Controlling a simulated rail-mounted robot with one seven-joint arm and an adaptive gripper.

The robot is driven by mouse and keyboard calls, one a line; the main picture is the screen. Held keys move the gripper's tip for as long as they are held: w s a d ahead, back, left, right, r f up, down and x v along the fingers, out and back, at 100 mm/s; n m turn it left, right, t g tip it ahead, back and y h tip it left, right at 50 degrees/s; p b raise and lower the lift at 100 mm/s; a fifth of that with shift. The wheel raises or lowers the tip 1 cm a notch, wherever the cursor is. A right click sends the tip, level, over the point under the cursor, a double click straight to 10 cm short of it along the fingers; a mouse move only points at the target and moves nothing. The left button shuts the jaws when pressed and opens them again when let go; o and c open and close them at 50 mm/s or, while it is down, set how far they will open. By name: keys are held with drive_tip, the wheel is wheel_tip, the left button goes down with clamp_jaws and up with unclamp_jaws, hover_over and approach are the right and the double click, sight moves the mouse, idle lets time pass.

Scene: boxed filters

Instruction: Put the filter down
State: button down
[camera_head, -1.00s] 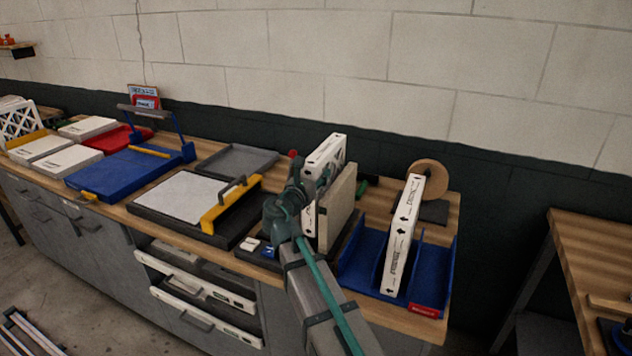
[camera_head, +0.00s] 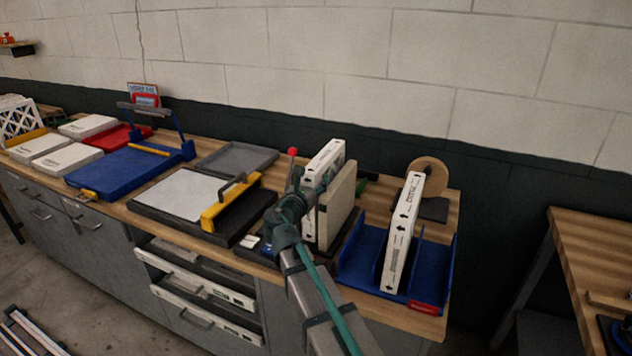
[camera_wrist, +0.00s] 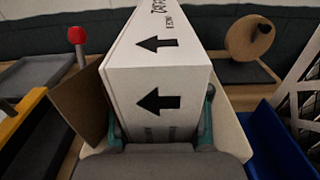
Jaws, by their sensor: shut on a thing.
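A white boxed filter with black arrows (camera_head: 324,163) stands upright in my gripper (camera_head: 306,196), left of an upright beige panel (camera_head: 341,205) on a dark base. In the wrist view the filter (camera_wrist: 155,80) fills the middle, and my gripper's teal fingers (camera_wrist: 160,127) lie on both sides of it. The gripper is shut on the filter. A brown board (camera_wrist: 80,105) leans at its left and a pale surface shows at its right. The filter's lower end is hidden, so I cannot tell whether it touches the base.
A blue rack (camera_head: 433,265) holding another white filter (camera_head: 403,230) stands to the right. A red-knobbed lever (camera_head: 292,152) rises close by on the left. A yellow-handled black tray (camera_head: 160,216), a grey tray (camera_head: 237,158) and a brown roll (camera_head: 428,172) are also on the bench.

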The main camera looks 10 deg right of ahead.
drive_tip(key=c, duration=0.6)
unclamp_jaws()
drive_tip(key=shift+s+d+f, duration=0.1)
drive_tip(key=shift+s+f, duration=0.1)
drive_tip(key=shift+f, duration=0.25)
drive_tip(key=shift+o, duration=0.2)
drive_tip(key=shift+r, duration=0.1)
drive_tip(key=r+b+v, duration=0.1)
drive_tip(key=b+v, duration=0.1)
drive_tip(key=v, duration=0.9)
drive_tip(key=shift+s+a+r, duration=0.25)
drive_tip(key=shift+a, duration=0.15)
